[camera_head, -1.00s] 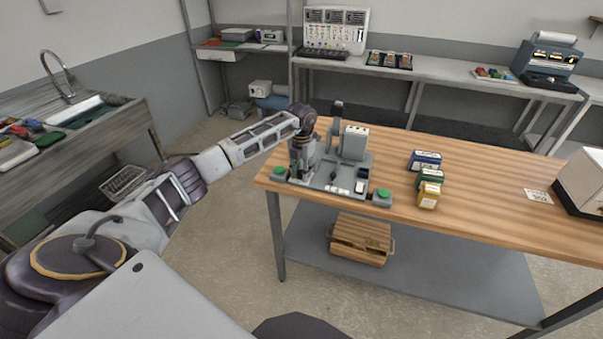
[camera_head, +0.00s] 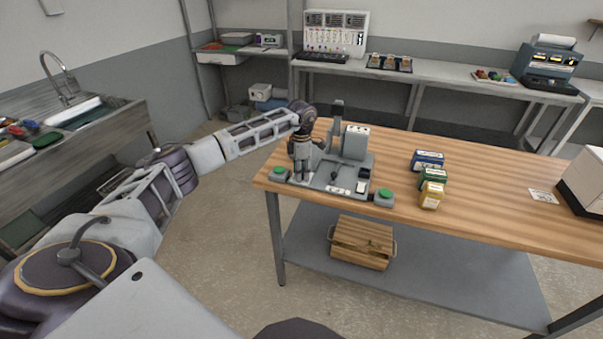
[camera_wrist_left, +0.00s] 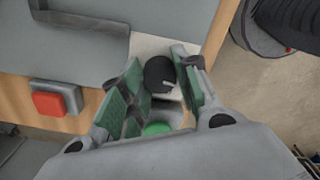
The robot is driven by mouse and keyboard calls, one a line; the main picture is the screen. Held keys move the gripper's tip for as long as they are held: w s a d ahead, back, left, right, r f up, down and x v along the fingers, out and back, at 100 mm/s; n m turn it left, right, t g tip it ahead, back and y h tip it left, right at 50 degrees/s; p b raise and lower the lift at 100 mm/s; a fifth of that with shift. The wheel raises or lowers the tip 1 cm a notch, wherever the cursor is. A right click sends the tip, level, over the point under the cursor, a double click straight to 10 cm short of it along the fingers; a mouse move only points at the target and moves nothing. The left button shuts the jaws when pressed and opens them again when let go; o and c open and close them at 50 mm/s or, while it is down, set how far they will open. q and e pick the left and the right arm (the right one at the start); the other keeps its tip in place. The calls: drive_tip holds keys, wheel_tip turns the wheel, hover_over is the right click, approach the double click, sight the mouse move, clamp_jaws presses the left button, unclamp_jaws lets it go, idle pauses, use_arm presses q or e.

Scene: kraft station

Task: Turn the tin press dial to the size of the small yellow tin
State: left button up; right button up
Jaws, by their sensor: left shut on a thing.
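The tin press (camera_head: 355,145) stands on a grey base at the left end of the wooden table. My left gripper (camera_head: 301,178) points down over the base's left side. In the left wrist view, its green-padded fingers (camera_wrist_left: 157,84) are on both sides of the black dial (camera_wrist_left: 157,72), shut on it. The dial has a pale pointer mark and sits on a light plate; any size marks are too small or hidden to read. The yellow tin (camera_head: 431,195) stands in front of the green tin (camera_head: 434,178) and blue tin (camera_head: 428,160). My right gripper is not in view.
Green buttons flank the press base at left (camera_head: 281,174) and right (camera_head: 384,196). A red button (camera_wrist_left: 48,104) shows in the left wrist view. A wooden crate (camera_head: 361,243) sits on the lower shelf. The table between the tins and the white box (camera_head: 588,180) is mostly clear.

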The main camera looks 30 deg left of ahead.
use_arm(q)
drive_tip(key=m, duration=0.3)
drive_tip(key=shift+b, duration=0.35)
drive_tip(key=m, duration=0.4)
drive_tip(key=shift+b, duration=0.35)
drive_tip(key=shift+r+m, duration=0.1)
drive_tip(key=shift+m, duration=1.4)
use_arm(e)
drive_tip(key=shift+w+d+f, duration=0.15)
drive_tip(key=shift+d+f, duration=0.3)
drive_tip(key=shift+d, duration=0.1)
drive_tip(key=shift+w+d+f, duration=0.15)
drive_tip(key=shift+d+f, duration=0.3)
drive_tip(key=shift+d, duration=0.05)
use_arm(q)
drive_tip(key=o, duration=1.1)
drive_tip(key=shift+c, duration=0.2)
drive_tip(key=shift+r, duration=0.1)
wheel_tip(320, 180, up, 12)
drive_tip(key=shift+f, duration=0.2)
